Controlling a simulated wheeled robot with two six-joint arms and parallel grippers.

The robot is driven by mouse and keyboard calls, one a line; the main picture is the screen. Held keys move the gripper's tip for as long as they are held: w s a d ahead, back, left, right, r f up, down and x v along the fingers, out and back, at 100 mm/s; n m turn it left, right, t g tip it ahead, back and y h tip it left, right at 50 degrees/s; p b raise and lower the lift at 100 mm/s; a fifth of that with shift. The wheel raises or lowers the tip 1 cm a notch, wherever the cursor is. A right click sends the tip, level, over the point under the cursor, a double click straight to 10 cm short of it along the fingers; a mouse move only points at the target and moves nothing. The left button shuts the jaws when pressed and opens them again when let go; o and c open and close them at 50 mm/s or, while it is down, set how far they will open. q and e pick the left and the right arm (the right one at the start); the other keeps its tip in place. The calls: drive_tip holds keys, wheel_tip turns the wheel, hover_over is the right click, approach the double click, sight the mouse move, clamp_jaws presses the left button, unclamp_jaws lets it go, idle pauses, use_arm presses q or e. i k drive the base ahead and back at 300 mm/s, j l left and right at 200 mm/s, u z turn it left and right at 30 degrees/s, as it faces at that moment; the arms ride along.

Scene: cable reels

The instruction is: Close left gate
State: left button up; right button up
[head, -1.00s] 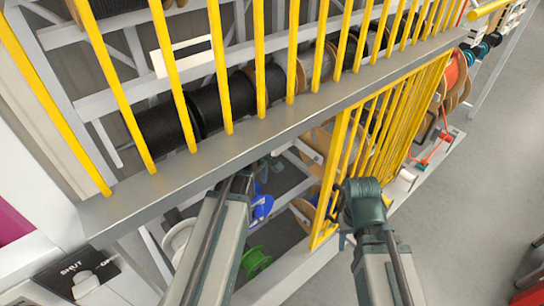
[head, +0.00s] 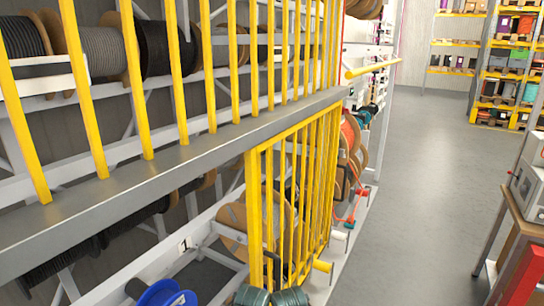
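The yellow barred gate (head: 297,195) stands upright below the grey beam (head: 150,170), in the middle of the head view. Its thick near post is at its left edge. Left of that post the lower bay is uncovered, with reels showing.
Fixed yellow bars (head: 180,75) rise above the beam, with cable reels (head: 165,45) behind them. A yellow rail (head: 372,69) juts out at the right. The grey floor (head: 420,180) is open; a bench (head: 525,205) stands at the far right.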

sight(250, 155)
drive_tip(key=i+l, duration=0.1)
drive_tip(key=l, duration=0.35)
drive_tip(key=i+l+u, duration=0.1)
drive_tip(key=l, duration=0.35)
drive_tip(key=i+l+u, duration=0.1)
drive_tip(key=l, duration=0.35)
